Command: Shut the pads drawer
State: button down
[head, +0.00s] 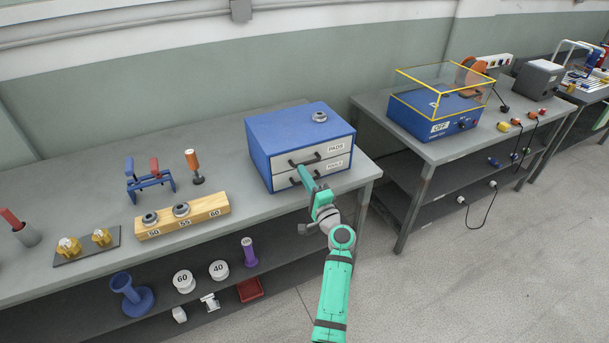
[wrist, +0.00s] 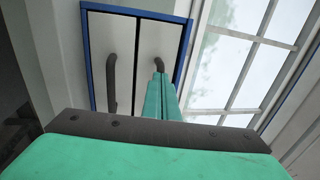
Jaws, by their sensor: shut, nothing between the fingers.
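The blue cabinet (head: 272,131) on the near bench has two pale drawers. The upper one, the pads drawer (head: 318,153), carries a PADS label; its front looks flush with the cabinet, though a small gap would be hard to see. The lower drawer (head: 336,168) also looks flush. My gripper (head: 302,171) is shut and empty, its tips in front of the drawers near the pads handle. In the wrist view the tips (wrist: 158,75) overlap the pads drawer (wrist: 155,38) beside its dark handle (wrist: 159,63), partly hiding it. Whether they touch the front I cannot tell.
A grey ring (head: 320,117) lies on the cabinet top. Left on the bench stand a wooden block with rings (head: 183,216), a blue stand (head: 150,183) and an orange-handled tool (head: 194,165). A second bench (head: 437,148) stands right, across a gap. Floor at right is clear.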

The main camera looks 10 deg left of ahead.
jog(key=v, duration=1.4)
jog(key=s+f+g+h, duration=0.1)
jog(key=s+f+h, duration=0.4)
jog(key=s+f, duration=0.8)
jog(key=s+d+f+n+g+h, duration=0.1)
jog(key=s+f+h, duration=0.1)
jog(key=s+f, duration=0.35)
jog(key=s+d+f+n+g+h, duration=0.1)
jog(key=s+f+h, duration=0.15)
jog(key=s, duration=0.55)
jog(key=s+r+n+h, duration=0.1)
jog(key=s+r+n, duration=0.25)
jog(key=s, duration=1.05)
jog(key=s+r+n+t, duration=0.1)
jog(key=s+r+n, duration=0.5)
jog(key=s+r, duration=0.4)
jog(key=shift+s+a, duration=0.4)
jog(key=shift+s, duration=0.55)
